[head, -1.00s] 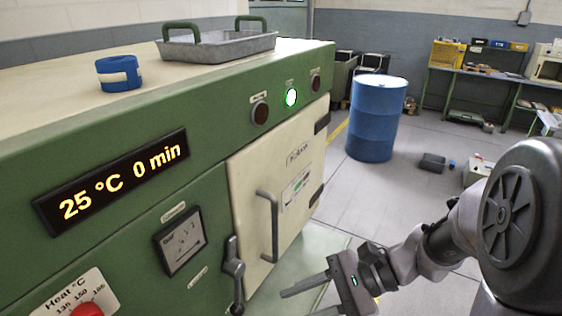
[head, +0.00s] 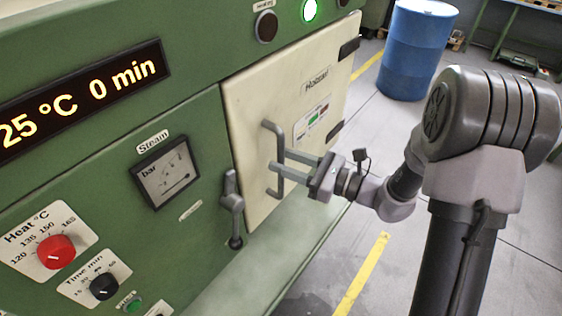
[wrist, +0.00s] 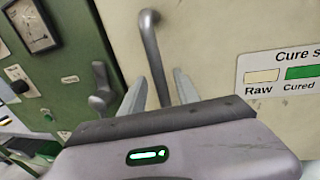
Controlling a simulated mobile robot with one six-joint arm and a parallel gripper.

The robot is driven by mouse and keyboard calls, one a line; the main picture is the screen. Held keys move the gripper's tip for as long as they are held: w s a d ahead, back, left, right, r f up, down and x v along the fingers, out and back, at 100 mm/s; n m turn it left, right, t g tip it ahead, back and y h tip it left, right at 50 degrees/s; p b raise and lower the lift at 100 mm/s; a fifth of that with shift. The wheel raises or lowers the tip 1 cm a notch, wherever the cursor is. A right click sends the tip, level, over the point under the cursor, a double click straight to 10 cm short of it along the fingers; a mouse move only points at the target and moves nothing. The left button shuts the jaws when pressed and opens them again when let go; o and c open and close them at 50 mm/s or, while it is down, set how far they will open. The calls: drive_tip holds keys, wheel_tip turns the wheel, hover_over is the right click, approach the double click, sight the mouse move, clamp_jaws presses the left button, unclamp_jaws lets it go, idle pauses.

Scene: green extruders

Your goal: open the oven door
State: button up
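The cream oven door (head: 255,95) is shut in the front of the green oven (head: 190,90). Its grey upright bar handle (head: 281,144) sits on the door's left half and also shows in the wrist view (wrist: 150,42). A grey lever latch (head: 232,203) hangs down just left of the door edge; it also shows in the wrist view (wrist: 101,85). My gripper (head: 279,161) is at the handle with its fingers apart. In the wrist view my gripper (wrist: 166,62) has one finger on each side of the bar; contact cannot be told.
A display (head: 85,95) reads 25 °C 0 min. A red heat knob (head: 57,252), a black time knob (head: 104,287) and a steam gauge (head: 166,172) are left of the door. A blue barrel (head: 416,50) stands behind right.

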drive_tip(key=shift+w+a, duration=0.3)
drive_tip(key=shift+a, duration=0.3)
drive_tip(key=shift+c, duration=0.2)
clamp_jaws()
idle(0.9)
